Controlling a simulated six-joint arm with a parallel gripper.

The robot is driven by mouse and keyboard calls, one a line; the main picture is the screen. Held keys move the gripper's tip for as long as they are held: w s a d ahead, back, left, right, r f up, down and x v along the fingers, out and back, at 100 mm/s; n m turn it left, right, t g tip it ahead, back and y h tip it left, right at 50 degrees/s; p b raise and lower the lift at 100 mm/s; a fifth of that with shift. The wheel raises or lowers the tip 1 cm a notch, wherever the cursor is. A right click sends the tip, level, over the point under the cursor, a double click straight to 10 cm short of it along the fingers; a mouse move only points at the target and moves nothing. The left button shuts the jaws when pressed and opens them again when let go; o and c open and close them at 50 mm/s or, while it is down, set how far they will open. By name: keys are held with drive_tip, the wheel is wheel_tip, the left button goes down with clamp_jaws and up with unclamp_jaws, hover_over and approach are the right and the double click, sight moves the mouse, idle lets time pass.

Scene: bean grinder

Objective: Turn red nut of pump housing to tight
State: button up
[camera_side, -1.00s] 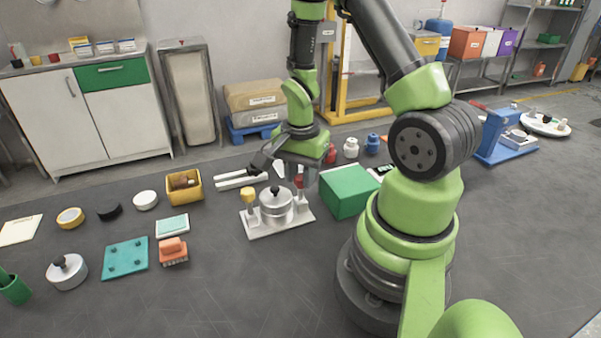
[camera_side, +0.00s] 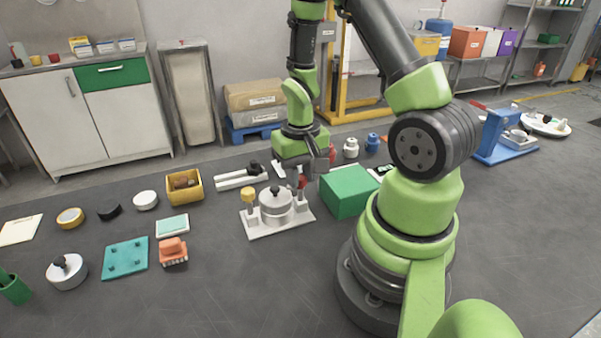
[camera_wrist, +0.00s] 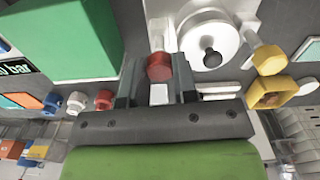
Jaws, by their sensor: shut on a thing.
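The pump housing is a white base plate (camera_side: 262,232) with a round silver body (camera_side: 276,207) and black knob, and it also shows in the wrist view (camera_wrist: 208,40). Its red nut (camera_side: 301,182) is on the right post, and a yellow nut (camera_side: 248,194) is on the left one. My gripper (camera_side: 305,172) points down at the red nut. In the wrist view, the red nut (camera_wrist: 159,67) lies between the two fingers of my gripper (camera_wrist: 156,78), which is shut on it. The exact finger contact is hard to see.
A green box (camera_side: 347,190) stands close on the right of the pump. A white rail piece (camera_side: 240,180) lies behind it, and a yellow bin (camera_side: 185,186) stands to the left. Red, white (camera_side: 351,147) and blue (camera_side: 373,143) fittings stand behind. The floor in front is clear.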

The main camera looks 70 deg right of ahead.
drive_tip(key=n, duration=0.5)
drive_tip(key=shift+n, duration=0.3)
idle(0.4)
drive_tip(key=o, duration=0.9)
drive_tip(key=shift+o, duration=0.2)
drive_tip(key=shift+r, duration=0.15)
wheel_tip(320, 180, up, 10)
drive_tip(key=s+a+r+t+y, duration=0.1)
drive_tip(key=s+a+r+t, duration=0.2)
drive_tip(key=a+r, duration=0.4)
drive_tip(key=s+a+r+m+t+y, duration=0.1)
drive_tip(key=s+a+r+t, duration=0.2)
drive_tip(key=a+r, duration=0.3)
drive_tip(key=shift+a+r+m+t, duration=0.3)
drive_tip(key=shift+a+r+t, duration=0.05)
drive_tip(key=shift+a+t, duration=0.3)
